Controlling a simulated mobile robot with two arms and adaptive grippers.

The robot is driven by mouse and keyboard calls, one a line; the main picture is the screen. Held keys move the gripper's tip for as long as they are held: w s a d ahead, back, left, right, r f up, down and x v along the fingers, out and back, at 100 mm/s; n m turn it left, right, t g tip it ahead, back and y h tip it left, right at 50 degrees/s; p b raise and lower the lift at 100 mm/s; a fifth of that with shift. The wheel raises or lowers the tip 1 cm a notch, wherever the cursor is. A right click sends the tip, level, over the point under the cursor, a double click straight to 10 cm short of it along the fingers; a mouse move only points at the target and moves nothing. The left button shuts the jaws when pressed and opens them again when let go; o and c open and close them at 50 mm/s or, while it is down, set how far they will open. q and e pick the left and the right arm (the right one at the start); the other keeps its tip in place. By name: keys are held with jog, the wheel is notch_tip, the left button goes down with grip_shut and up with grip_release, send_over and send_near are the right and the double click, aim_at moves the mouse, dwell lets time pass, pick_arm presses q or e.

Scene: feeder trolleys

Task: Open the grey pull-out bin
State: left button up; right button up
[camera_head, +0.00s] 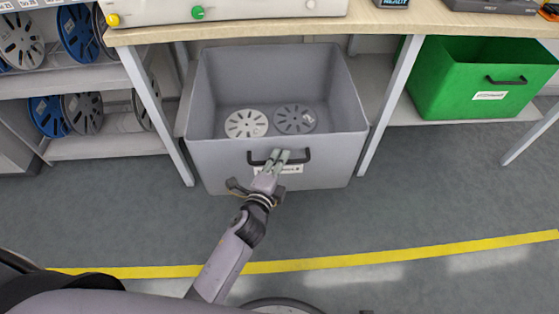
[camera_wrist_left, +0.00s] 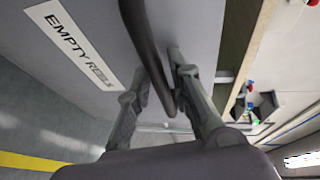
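The grey pull-out bin (camera_head: 210,158) is under the bench and stands well out past the bench's front edge, its inside open to view. Two reels, one white (camera_head: 246,124) and one grey (camera_head: 295,119), lie on its floor. Its dark bar handle (camera_head: 305,156) is on the front wall above a white label; the label reads "EMPTY REELS" in the left wrist view (camera_wrist_left: 72,42). My left gripper (camera_head: 277,158) is at the handle. In the left wrist view its fingers (camera_wrist_left: 160,78) lie on both sides of the bar (camera_wrist_left: 146,45), close against it. My right gripper is not in view.
Bench legs (camera_head: 392,105) stand on both sides of the bin. A green bin (camera_head: 440,85) sits on a low shelf at right. Shelves with reels (camera_head: 82,112) are at left. The floor before the bin is clear, with a yellow line (camera_head: 400,253).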

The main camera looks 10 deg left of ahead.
pick_arm(q)
jog(key=v, duration=1.2)
jog(key=shift+f, duration=0.1)
dwell(0.4)
